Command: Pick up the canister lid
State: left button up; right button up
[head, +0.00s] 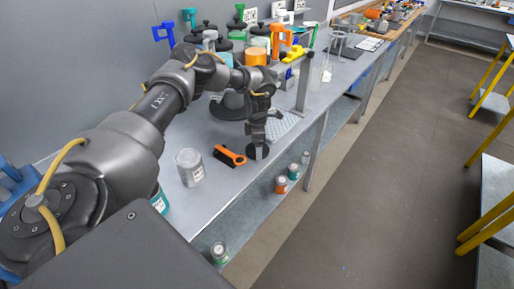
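My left arm comes in from the left, and its gripper (258,138) points down over the bench near its front edge. A dark round piece (257,152), which looks like the canister lid, is right at the gripper's fingertips. I cannot tell whether the fingers grip it or only touch or hover over it, or whether it rests on the bench. A clear grey canister (189,167) with a white label stands upright to the left. My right gripper is not in view.
An orange and black tool (230,156) lies between canister and gripper. Small jars (281,184) sit on the lower shelf.

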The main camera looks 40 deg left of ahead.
pick_arm(q)
notch_tip(320, 180, up, 2)
jog(key=shift+r+b, duration=0.15)
jog(key=shift+b, duration=0.7)
jog(key=s+d+r+b, duration=0.4)
jog(key=s+d+r, duration=0.5)
jog(key=d+r, duration=0.15)
jog(key=s+d+m, duration=0.3)
jog(key=d+m, duration=1)
jog(key=d, duration=0.1)
jog(key=s+d+m, duration=0.4)
jog(key=d+m, duration=1)
jog(key=shift+s+f, duration=0.2)
jog(key=shift+f, duration=0.05)
